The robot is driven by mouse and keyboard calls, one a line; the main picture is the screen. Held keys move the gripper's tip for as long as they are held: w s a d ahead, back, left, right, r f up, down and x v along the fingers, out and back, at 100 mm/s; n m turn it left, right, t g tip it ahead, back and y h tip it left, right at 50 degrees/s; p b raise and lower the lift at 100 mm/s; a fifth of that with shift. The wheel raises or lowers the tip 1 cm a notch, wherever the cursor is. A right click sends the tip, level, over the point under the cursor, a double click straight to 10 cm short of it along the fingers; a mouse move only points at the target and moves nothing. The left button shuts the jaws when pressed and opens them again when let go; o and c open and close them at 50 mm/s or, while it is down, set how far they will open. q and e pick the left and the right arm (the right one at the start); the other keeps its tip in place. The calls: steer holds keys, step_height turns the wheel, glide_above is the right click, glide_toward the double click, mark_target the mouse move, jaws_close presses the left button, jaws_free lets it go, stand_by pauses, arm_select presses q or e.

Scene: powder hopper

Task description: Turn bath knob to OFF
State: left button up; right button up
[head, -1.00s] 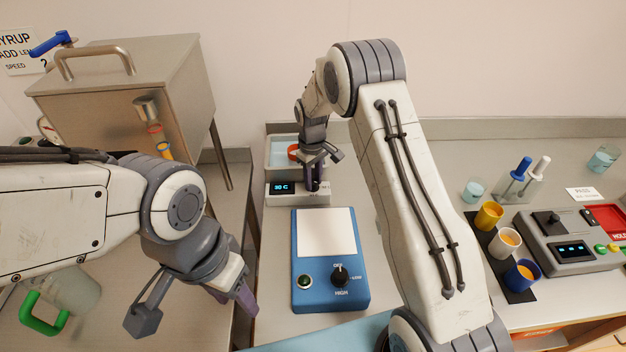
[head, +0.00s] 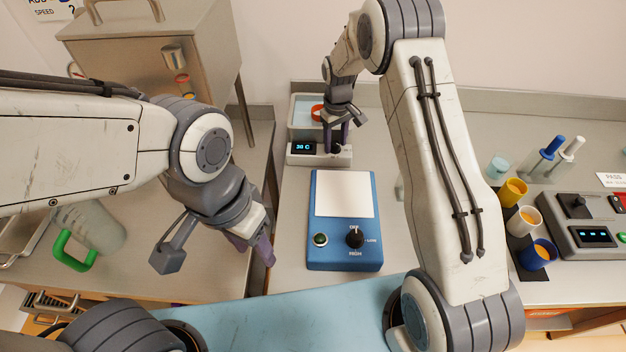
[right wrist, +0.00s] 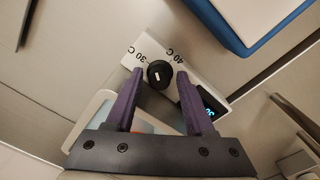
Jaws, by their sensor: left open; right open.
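The bath (head: 303,112) is a small white unit with a water basin, a lit display (head: 303,147) and a black bath knob (right wrist: 159,74). In the right wrist view the knob has a white mark and sits between labels "30 C" and "40 C"; I see no OFF label there. My right gripper (head: 337,146) is over the bath's front. Its purple fingers (right wrist: 153,85) are open on either side of the knob, with visible gaps. In the head view the fingers partly hide the knob. My left gripper (head: 262,250) is open and empty, left of the blue device.
A blue device (head: 317,257) with a white plate and its own black knob (head: 354,238) stands in front of the bath. Cups (head: 529,221) and a grey control box (head: 592,238) are at right. A steel hopper (head: 150,60) and green-handled jug (head: 95,232) are at left.

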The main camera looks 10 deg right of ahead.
mark_target(334, 143)
steer(key=m+p, duration=0.1)
steer(key=m, duration=0.4)
steer(key=shift+r, duration=0.15)
steer(key=m+p, duration=0.2)
steer(key=m, duration=0.3)
step_height(334, 143, up, 10)
steer(key=b, duration=0.4)
steer(key=s+a+r+n+b, duration=0.2)
steer(key=s+a+n+b, duration=0.25)
steer(key=s+a, duration=0.75)
steer(key=s+a+f+n+y+b, duration=0.1)
steer(key=s+n, duration=0.4)
steer(key=s, duration=1.1)
steer(key=shift+a+f+b, duration=0.15)
steer(key=shift+f+b, duration=0.4)
steer(key=shift+b, duration=0.75)
steer(key=shift+w, duration=0.1)
